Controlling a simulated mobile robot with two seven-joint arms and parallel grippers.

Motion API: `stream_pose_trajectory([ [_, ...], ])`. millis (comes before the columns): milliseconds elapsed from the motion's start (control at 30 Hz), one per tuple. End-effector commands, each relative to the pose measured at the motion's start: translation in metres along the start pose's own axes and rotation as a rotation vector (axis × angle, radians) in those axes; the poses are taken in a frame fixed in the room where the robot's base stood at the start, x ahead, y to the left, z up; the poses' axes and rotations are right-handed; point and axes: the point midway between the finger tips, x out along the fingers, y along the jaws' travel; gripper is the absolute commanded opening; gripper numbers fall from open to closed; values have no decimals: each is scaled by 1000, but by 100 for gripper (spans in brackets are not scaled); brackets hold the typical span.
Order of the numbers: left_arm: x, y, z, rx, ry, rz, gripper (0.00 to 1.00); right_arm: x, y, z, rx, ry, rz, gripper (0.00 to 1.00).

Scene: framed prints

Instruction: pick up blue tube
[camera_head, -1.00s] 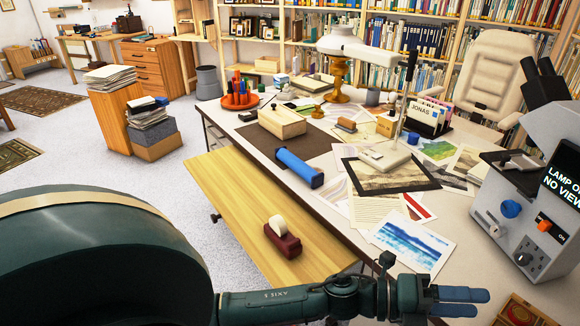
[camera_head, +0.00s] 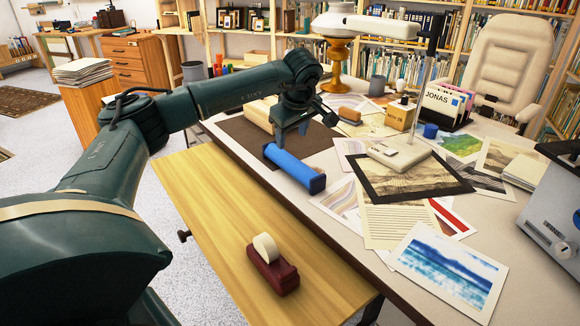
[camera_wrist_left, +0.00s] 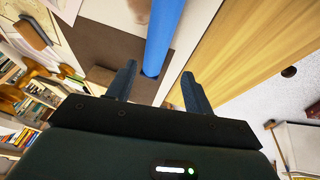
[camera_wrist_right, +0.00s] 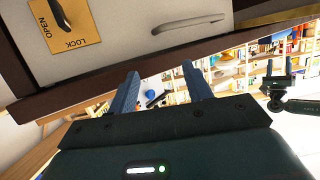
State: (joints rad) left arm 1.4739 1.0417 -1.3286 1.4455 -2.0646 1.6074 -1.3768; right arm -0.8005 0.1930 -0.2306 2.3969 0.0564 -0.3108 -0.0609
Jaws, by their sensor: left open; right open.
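The blue tube (camera_head: 293,168) lies on the desk near its front edge, with a dark end cap toward me. My left gripper (camera_head: 289,138) is open, fingers pointing down, at the far end of the tube. In the left wrist view, the tube (camera_wrist_left: 163,35) runs up from between the open fingertips (camera_wrist_left: 159,69) and nothing is gripped. I cannot tell whether the fingers touch it. My right gripper (camera_wrist_right: 160,69) is open and empty in its own wrist view, and is outside the head view.
A pale wooden box (camera_head: 259,115) stands behind the tube, by my left gripper. A tape dispenser (camera_head: 271,264) sits on the lower wooden surface (camera_head: 215,215). Prints (camera_head: 449,268) cover the desk's right side. A pale drawer front with a handle (camera_wrist_right: 188,24) is close ahead of my right gripper.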

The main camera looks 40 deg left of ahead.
Motion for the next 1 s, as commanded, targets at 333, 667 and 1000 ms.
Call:
stream_pose_trajectory([
  [333, 62, 0, 1, 1, -1, -1, 52, 8, -3, 11, -27, -10, -13, 50],
  [667, 94, 2, -1, 1, -1, -1, 52, 12, -5, 19, -43, -20, -19, 50],
  [1000, 125, 4, -3, 1, -2, 1, 52, 16, -7, 26, -65, -31, -26, 50],
])
